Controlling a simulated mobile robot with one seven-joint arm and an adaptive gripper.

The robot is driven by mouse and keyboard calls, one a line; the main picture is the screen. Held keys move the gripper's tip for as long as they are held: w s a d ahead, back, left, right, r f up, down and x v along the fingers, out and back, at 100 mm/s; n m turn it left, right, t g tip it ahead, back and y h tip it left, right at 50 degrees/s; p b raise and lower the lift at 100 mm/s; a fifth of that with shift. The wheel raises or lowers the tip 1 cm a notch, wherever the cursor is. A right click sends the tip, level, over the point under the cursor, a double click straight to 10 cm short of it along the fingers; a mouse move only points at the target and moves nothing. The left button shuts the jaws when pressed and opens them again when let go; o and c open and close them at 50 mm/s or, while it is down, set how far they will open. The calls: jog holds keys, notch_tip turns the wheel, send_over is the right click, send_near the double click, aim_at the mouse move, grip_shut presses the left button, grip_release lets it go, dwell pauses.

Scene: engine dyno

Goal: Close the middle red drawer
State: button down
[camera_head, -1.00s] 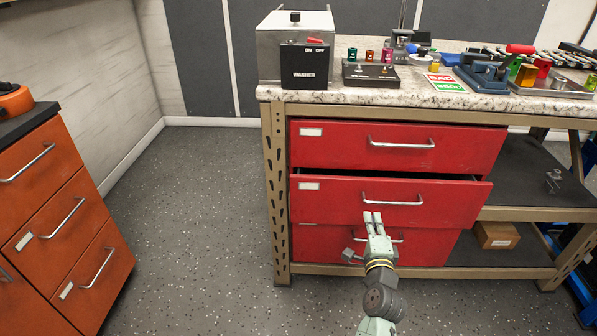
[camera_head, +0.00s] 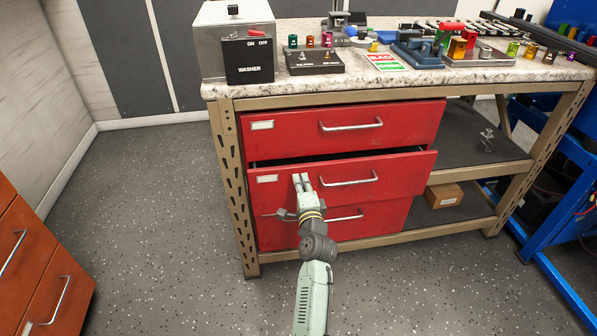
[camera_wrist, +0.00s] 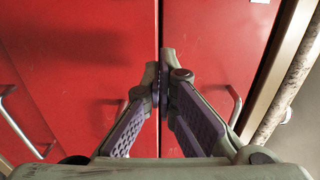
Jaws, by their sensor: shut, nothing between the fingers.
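The middle red drawer (camera_head: 395,172) stands slightly pulled out below the top drawer. A dark gap shows above its front. Its silver bar handle (camera_head: 348,182) is on the front panel, with a white label at left. My gripper (camera_head: 302,178) is shut and empty, in front of this drawer's face, left of the handle. In the wrist view the shut fingertips (camera_wrist: 166,55) are in front of the red panels, near the seam between two drawers. I cannot tell whether they touch the drawer.
The top red drawer (camera_head: 400,122) looks shut. The bottom red drawer (camera_head: 380,218) is partly behind my arm. The bench's beige leg (camera_head: 230,185) stands to the left. A washer box (camera_head: 248,60) is on the countertop. Orange drawers (camera_head: 30,260) stand at the left; floor between is clear.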

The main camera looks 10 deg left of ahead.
aim_at(297, 168)
jog(key=shift+x, duration=2)
jog(key=shift+b+x, duration=0.3)
jog(key=shift+x, duration=0.95)
jog(key=shift+s+f, duration=0.1)
jog(key=shift+f, duration=0.05)
